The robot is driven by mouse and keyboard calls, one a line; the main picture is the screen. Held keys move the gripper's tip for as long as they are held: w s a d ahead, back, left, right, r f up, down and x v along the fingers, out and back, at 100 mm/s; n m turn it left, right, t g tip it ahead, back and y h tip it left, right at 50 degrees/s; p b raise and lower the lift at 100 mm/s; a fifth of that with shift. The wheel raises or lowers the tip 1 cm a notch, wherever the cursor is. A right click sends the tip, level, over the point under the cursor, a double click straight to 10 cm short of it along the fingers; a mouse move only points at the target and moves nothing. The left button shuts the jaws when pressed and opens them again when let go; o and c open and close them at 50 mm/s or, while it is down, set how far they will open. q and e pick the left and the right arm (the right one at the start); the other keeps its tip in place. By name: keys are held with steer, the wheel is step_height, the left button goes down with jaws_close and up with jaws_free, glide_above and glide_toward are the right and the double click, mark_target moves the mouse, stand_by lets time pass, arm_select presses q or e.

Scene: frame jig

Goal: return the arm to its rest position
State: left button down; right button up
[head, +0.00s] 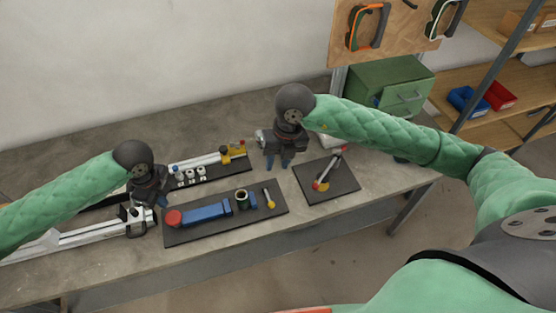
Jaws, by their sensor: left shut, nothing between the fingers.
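My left gripper (162,201) hangs at the left, over the end of a silver frame rail (80,237) and beside the left edge of a dark mat. Its fingers are shut with nothing between them. My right gripper (277,163) points down over the bench, between two dark mats. Its two blue fingertips stand apart and nothing shows between them. Both green padded arms reach in from the sides, the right arm (380,130) stretched across the right part of the bench.
The grey bench (230,270) carries a dark mat (225,223) with a blue red-ended tool, a small mat (345,190) with a tool, and a rail with white pieces (190,174). A green cabinet (385,85) and shelves (480,80) stand behind right.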

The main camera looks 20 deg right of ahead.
steer(key=shift+r+p, duration=0.3)
steer(key=shift+r, duration=0.15)
stand_by(0.3)
